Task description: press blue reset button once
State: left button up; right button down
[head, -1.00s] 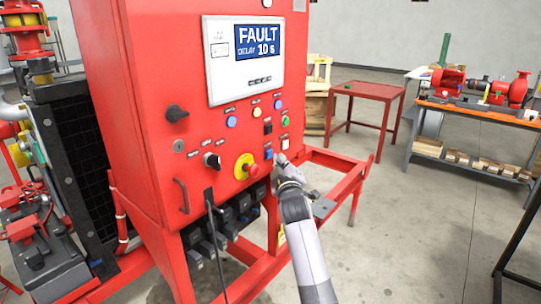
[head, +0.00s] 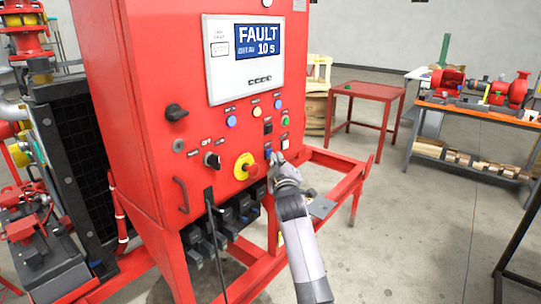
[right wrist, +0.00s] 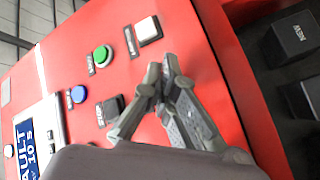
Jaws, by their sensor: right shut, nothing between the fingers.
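A red control cabinet (head: 135,90) carries several buttons. A lower blue button (head: 267,153) sits under the black switch, beside the white button (head: 284,143). Two other blue round ones (head: 231,121) and (head: 278,104) are higher up; I cannot read which label says reset. My right gripper (head: 277,158) is shut and empty, its tips close beside the lower blue button; I cannot tell if they touch. In the right wrist view, the closed fingertips (right wrist: 165,68) are near the panel below the white button (right wrist: 148,30), and the lower blue button is hidden. My left gripper is not in view.
A yellow-ringed red knob (head: 245,167) is just left of the gripper. A green button (head: 285,120) and black switch (head: 268,127) are above. A red frame rail (head: 335,160) runs at right.

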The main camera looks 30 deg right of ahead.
jog(key=shift+w+a, duration=0.1)
jog(key=shift+w, duration=0.05)
jog(key=shift+r, duration=0.1)
dwell(0.4)
jog(key=shift+s+d+p, duration=0.3)
jog(key=shift+s+p, duration=0.35)
jog(key=shift+s, duration=0.15)
jog(key=s+p, duration=0.1)
jog(key=s+d+p, duration=0.1)
jog(key=s, duration=0.1)
jog(key=s+d+p, duration=0.1)
jog(key=shift+s, duration=0.3)
dwell(0.5)
